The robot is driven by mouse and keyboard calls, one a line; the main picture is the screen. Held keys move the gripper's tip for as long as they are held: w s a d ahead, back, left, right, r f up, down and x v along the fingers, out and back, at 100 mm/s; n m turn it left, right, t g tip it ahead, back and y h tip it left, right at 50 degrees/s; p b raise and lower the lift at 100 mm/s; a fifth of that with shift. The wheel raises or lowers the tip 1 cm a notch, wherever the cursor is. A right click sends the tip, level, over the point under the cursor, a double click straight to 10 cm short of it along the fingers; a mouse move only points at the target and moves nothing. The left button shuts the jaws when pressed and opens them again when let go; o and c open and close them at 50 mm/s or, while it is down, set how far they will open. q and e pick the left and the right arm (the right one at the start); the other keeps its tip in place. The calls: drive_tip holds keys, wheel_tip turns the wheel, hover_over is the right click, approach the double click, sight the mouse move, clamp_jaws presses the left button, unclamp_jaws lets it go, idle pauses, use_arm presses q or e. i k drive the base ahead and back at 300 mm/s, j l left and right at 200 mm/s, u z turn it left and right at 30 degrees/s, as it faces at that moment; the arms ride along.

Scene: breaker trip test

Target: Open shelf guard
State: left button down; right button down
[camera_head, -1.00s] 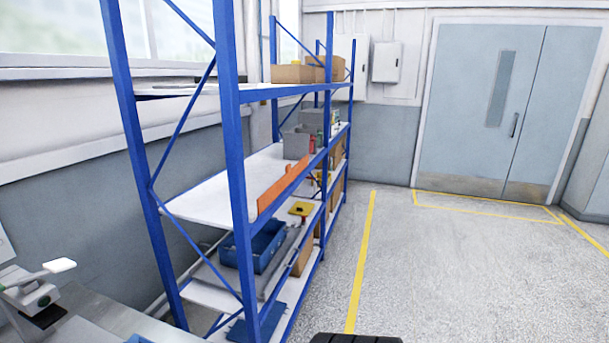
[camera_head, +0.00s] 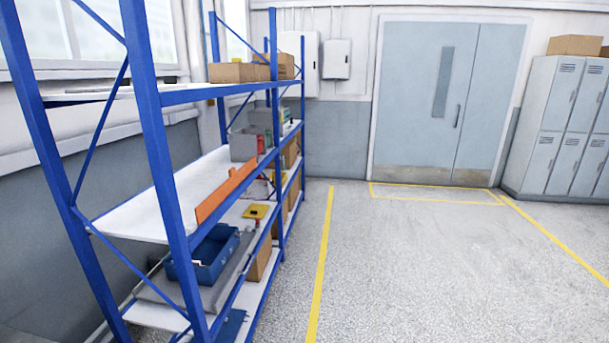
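The shelf guard appears to be the orange strip (camera_head: 226,193) along the front edge of the middle shelf of a blue-framed rack (camera_head: 158,130). It stands upright on that edge, in front of a bare stretch of white shelf board (camera_head: 150,207). Neither of my grippers is in view, so I cannot see their state.
A blue crate (camera_head: 208,252) sits on a lower shelf, with a yellow item (camera_head: 256,211) beyond it. Cardboard boxes (camera_head: 232,72) stand on the upper shelf. Open floor (camera_head: 420,260) with yellow lines lies to the right. A grey door (camera_head: 428,95) and lockers (camera_head: 566,125) are behind.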

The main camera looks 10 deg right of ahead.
sight(204, 208)
drive_tip(key=k+j, duration=0.15)
drive_tip(key=j, duration=0.2)
drive_tip(key=k+j, duration=0.2)
drive_tip(key=j, duration=0.15)
drive_tip(key=k+j, duration=0.15)
drive_tip(key=j, duration=0.2)
drive_tip(key=u, duration=0.25)
drive_tip(key=i+l+u, duration=0.35)
drive_tip(key=i+l, duration=0.15)
drive_tip(key=i+l+u, duration=0.2)
drive_tip(key=l, duration=0.25)
drive_tip(key=i+l+u, duration=0.15)
drive_tip(key=l, duration=0.25)
drive_tip(key=i+l+u, duration=0.2)
drive_tip(key=l, duration=0.2)
